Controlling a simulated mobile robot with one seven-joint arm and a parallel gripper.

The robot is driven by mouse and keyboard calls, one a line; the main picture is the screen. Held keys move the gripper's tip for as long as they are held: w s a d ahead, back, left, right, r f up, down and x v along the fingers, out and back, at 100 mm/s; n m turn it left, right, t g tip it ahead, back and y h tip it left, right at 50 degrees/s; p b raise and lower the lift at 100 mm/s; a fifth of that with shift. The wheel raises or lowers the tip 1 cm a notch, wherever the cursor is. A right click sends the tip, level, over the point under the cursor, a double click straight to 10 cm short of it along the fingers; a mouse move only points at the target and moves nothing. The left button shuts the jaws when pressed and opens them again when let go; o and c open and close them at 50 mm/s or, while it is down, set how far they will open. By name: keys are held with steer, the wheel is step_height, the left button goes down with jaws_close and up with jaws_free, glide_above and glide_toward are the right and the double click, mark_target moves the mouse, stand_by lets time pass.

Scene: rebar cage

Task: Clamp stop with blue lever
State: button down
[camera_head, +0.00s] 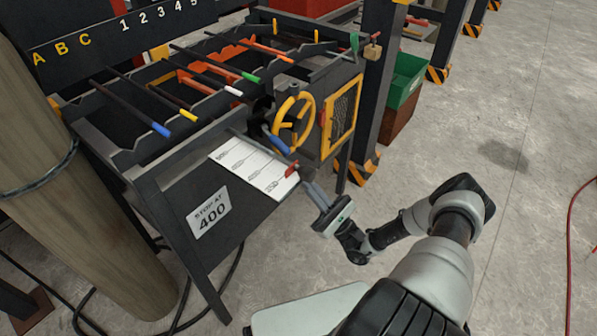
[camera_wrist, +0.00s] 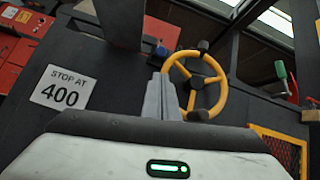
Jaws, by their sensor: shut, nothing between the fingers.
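The blue lever (camera_head: 275,141) sits beside the yellow handwheel on the bench's front right. Its blue tip also shows in the wrist view (camera_wrist: 161,50), beyond my fingers. A small red piece (camera_head: 292,169) is at the right end of the white marked plate; I cannot tell whether it is the stop. My gripper (camera_head: 309,187) is shut and empty, just below and to the right of that red piece. In the wrist view my closed fingers (camera_wrist: 161,92) point up toward the blue lever and the handwheel. A gap between fingertips and lever shows in the head view.
The yellow handwheel (camera_head: 293,121) stands close to the lever. A white marked plate (camera_head: 247,163) lies on the bench top, above a "STOP AT 400" sign (camera_head: 209,212). Bars with coloured ends (camera_head: 161,129) fill the rack. A yellow mesh guard (camera_head: 342,115) stands right. Floor (camera_head: 500,240) is open rightward.

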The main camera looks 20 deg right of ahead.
mark_target(276, 141)
steer(key=x, duration=0.9)
steer(key=shift+p, duration=0.3)
steer(key=shift+s+d+r+g+h+p, duration=0.2)
steer(key=shift+r+g+h+p, duration=0.1)
steer(key=shift+p, duration=0.35)
step_height(276, 141, up, 5)
steer(key=s+d+g+h+p, duration=0.1)
steer(key=g+h+p, duration=0.3)
steer(key=p, duration=1.1)
steer(key=shift+s+d+r+m+g, duration=0.2)
steer(key=shift+s+r+m+g, duration=0.15)
steer(key=shift+s, duration=0.25)
steer(key=shift+r, duration=0.15)
steer(key=shift+d, duration=0.1)
